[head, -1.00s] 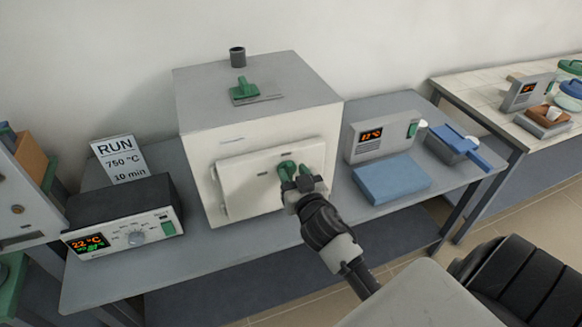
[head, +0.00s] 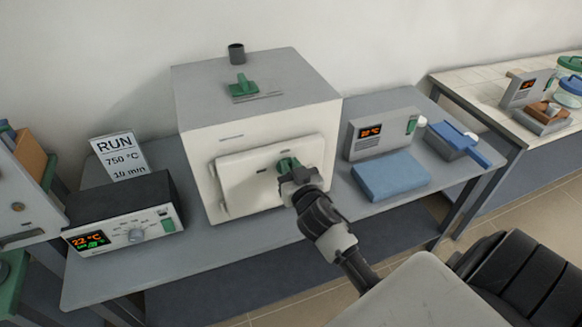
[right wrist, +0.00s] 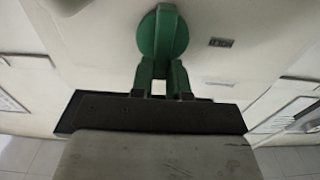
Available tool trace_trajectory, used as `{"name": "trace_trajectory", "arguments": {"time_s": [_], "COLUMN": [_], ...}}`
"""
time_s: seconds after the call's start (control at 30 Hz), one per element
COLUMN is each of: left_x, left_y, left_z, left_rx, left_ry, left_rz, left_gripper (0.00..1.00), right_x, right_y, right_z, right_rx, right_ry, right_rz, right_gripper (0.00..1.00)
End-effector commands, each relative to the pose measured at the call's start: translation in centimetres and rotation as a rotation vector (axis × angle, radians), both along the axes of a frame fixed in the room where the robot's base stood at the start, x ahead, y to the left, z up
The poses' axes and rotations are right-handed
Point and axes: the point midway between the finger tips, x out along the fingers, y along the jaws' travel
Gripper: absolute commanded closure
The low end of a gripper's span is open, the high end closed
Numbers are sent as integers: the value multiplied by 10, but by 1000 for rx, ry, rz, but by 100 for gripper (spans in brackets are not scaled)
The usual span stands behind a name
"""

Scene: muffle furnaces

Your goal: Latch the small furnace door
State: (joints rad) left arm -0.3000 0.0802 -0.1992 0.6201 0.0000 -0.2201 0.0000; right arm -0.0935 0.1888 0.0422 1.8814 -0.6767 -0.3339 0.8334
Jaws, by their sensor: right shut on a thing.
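The small furnace (head: 255,100) is a cream box with a grey top on the bench. Its cream door (head: 243,183) lies over the front opening; whether it is fully flush I cannot tell. A green latch handle (head: 287,163) is on the door's right part, and it also shows in the right wrist view (right wrist: 163,35) with a round green hub. My right gripper (head: 292,175) is at the handle, shut on it; in the right wrist view the fingers (right wrist: 161,78) reach the handle's lower end. The gripper hides part of the handle in the head view. My left gripper is out of view.
A controller box (head: 125,215) reading 22 °C and a RUN 750 °C sign (head: 118,157) stand left of the furnace. On the right are a grey display unit (head: 382,137), a blue pad (head: 390,178) and a blue-handled item (head: 455,140).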

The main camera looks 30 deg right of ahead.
Motion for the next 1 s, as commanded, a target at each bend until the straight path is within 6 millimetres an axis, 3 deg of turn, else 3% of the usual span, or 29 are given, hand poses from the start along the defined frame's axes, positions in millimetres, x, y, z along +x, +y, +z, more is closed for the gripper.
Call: {"name": "trace_trajectory", "arguments": {"time_s": [0.37,1.0], "left_x": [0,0], "left_y": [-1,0], "left_z": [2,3], "left_rx": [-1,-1], "left_ry": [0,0], "left_rz": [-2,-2], "left_gripper": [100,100], "right_x": [1,4], "right_y": [5,18], "right_z": [0,-8], "right_rx": [-183,-770], "right_ry": [44,186], "right_rz": [0,0], "right_gripper": [100,100]}}
